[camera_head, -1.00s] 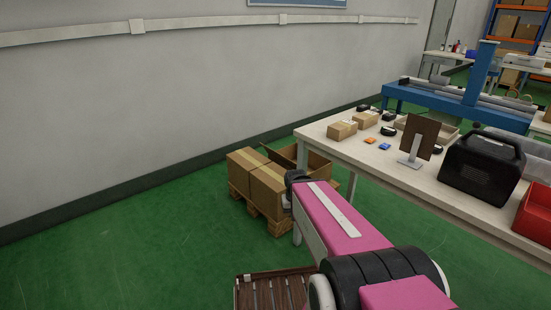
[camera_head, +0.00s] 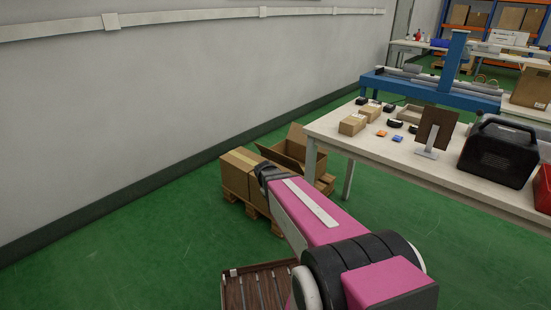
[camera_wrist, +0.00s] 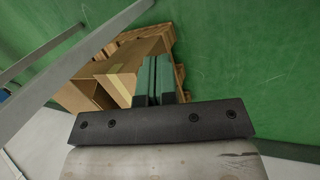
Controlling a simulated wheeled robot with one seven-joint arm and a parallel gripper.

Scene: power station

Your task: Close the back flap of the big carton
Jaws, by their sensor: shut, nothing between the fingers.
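The big carton (camera_head: 288,153) stands open on a wooden pallet by the wall, behind a closed carton. One flap (camera_head: 297,136) stands up at its far side, and another leans out at its left. Its front is partly hidden by my arm and the table. In the wrist view the open carton (camera_wrist: 84,95) is at the left, with its dark inside visible. My gripper (camera_wrist: 153,75) is shut and empty, its fingers pointing toward the pallet. They overlap the closed carton in that view; I cannot tell whether they touch it.
A closed taped carton (camera_head: 239,172) sits on the pallet (camera_head: 276,228). The white table (camera_head: 335,135) stands close at the right, with small boxes, a monitor and a black case. Green floor is clear at the left.

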